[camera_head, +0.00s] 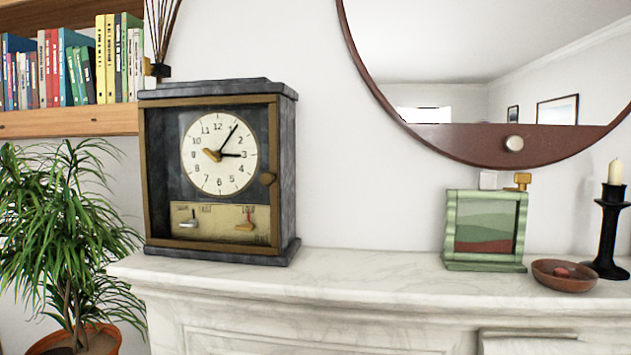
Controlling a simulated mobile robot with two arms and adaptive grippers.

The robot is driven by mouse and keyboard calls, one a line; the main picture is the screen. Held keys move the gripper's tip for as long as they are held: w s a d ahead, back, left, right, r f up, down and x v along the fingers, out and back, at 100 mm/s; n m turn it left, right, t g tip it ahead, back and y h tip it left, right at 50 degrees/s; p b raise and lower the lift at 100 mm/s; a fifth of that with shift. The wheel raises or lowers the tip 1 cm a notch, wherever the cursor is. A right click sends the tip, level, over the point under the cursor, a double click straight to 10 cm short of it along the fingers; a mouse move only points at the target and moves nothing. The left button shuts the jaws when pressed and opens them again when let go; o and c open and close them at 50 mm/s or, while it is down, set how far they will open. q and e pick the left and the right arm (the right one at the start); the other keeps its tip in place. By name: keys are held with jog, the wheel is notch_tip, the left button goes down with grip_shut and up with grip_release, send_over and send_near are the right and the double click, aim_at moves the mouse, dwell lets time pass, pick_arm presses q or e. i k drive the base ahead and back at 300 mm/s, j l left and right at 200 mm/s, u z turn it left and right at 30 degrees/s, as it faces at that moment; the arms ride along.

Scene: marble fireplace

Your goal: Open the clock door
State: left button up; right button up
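The clock (290,150) is a dark marbled box standing upright at the left end of the white mantel. Its door (273,220) has a brown-gold frame around a glass pane and looks closed against the front. Behind the glass are a white dial (220,153) and a brass panel (222,222) with small levers. Neither of my grippers shows in the head view.
The marble mantel (360,270) is clear between the clock and a green picture frame (450,228). A brown bowl (565,285) and a black candlestick (608,235) stand at the right. A potted plant (60,230) and bookshelf (70,124) are left of the clock. A round mirror (480,145) hangs above.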

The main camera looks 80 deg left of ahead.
aim_at(271, 179)
jog(key=u, duration=3.3)
